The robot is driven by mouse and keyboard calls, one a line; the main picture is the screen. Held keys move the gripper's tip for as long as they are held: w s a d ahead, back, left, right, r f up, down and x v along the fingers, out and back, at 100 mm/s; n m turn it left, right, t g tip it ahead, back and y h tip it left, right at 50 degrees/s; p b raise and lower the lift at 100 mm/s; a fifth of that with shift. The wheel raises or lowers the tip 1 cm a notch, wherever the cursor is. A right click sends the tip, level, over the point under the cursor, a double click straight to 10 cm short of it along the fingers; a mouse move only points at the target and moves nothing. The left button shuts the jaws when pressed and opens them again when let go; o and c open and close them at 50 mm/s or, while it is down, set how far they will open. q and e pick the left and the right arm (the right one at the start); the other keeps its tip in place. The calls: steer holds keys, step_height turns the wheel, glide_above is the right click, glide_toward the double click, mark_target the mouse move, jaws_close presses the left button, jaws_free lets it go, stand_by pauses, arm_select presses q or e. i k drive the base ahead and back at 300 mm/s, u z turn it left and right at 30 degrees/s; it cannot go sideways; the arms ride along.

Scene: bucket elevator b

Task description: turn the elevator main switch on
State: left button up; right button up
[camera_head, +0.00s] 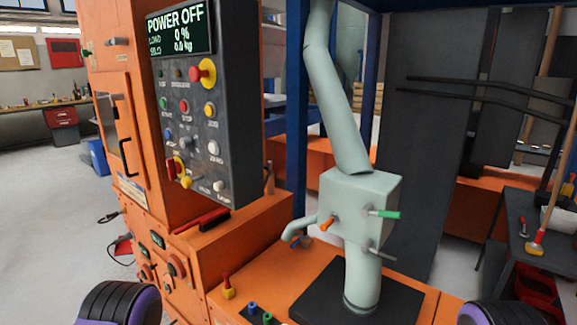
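The dark control panel (203,125) is on the orange cabinet, left of centre. Its screen (180,30) reads POWER OFF, with 0 % and 0.0 kg. A red handle (171,169) on a yellow base, at the panel's lower left edge, looks like a rotary switch; its label is too small to read, so I cannot confirm it is the main switch. A large red knob on a yellow disc (204,72) is at the upper right of the panel. Dark and purple parts of my arms show at the bottom corners. Neither gripper's fingers are visible.
A pale green box with pipes (352,205) stands on the orange base (285,275), right of the panel. Small coloured buttons and levers sit along the front. A dark side table (530,225) is at right. Open floor (45,215) lies at left.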

mark_target(174, 168)
steer(key=k, duration=1.15)
steer(key=u, duration=0.95)
steer(key=i, duration=1.05)
steer(key=z, duration=0.7)
steer(key=i, duration=0.5)
steer(key=z, duration=0.6)
